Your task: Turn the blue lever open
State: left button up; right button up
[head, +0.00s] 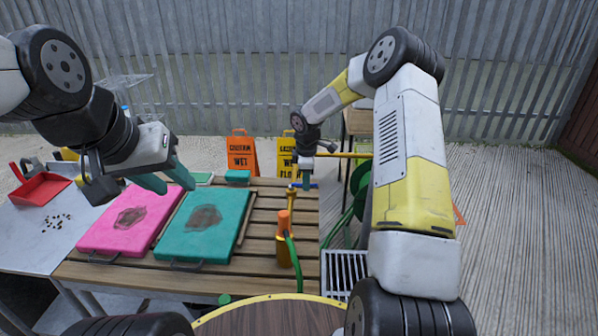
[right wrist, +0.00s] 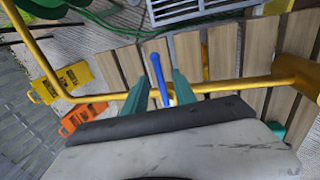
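The blue lever (right wrist: 157,75) shows in the right wrist view as a slim blue bar with a rounded end, between the two teal fingers of my right gripper (right wrist: 158,88). The fingers are apart, with gaps on both sides of the lever. In the head view my right gripper (head: 306,180) is at the table's far right corner, and a bit of the blue lever (head: 309,186) shows by its fingers. The lever's base is partly hidden. My left gripper (head: 178,187) is open and empty above the pink and teal pads.
A yellow pipe (right wrist: 240,84) runs beside the lever. A pink pad (head: 125,222) and a teal pad (head: 204,226) lie on the slatted table (head: 262,236). An orange-topped nozzle (head: 284,222) with a green hose stands on its right side. Wet-floor signs (head: 242,153) stand behind.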

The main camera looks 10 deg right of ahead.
grip_shut()
jog(key=shift+r, duration=0.1)
dwell(1.3)
